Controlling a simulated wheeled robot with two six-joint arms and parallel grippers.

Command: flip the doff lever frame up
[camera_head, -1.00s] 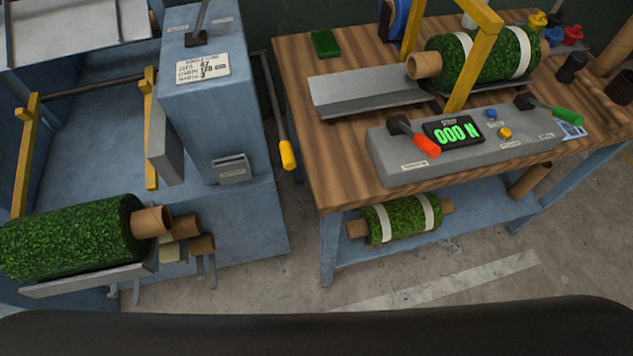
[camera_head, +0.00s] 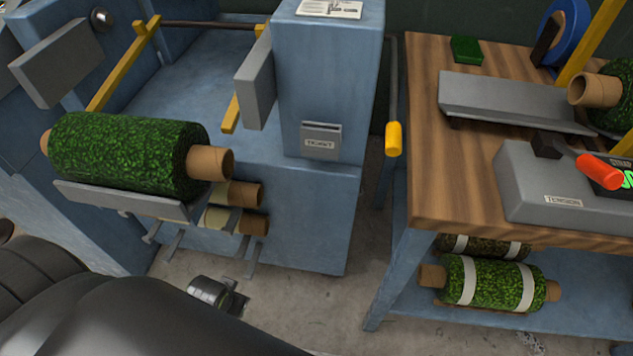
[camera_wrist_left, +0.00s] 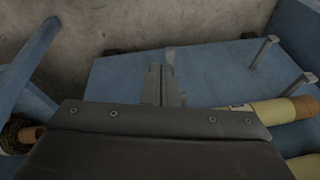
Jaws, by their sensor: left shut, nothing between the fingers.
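The lever with a yellow grip (camera_head: 393,138) hangs beside the right side of the blue machine (camera_head: 330,90), its grip pointing down. I take it for the doff lever. Yellow bars (camera_head: 122,66) stand at the machine's left, and another yellow bar (camera_head: 230,115) shows lower down, partly hidden by a grey plate. My left gripper (camera_wrist_left: 164,86) shows in the left wrist view with its fingers together and empty. It is apart from the lever. In the head view my dark left arm fills the lower left. My right gripper is in no view.
A turf roll (camera_head: 130,152) lies on a grey cradle (camera_head: 125,203) at the machine's front, with cardboard cores (camera_head: 240,194) below. A wooden table (camera_head: 432,150) stands right; banded turf rolls (camera_head: 490,284) lie beneath it. A floor gap separates machine and table.

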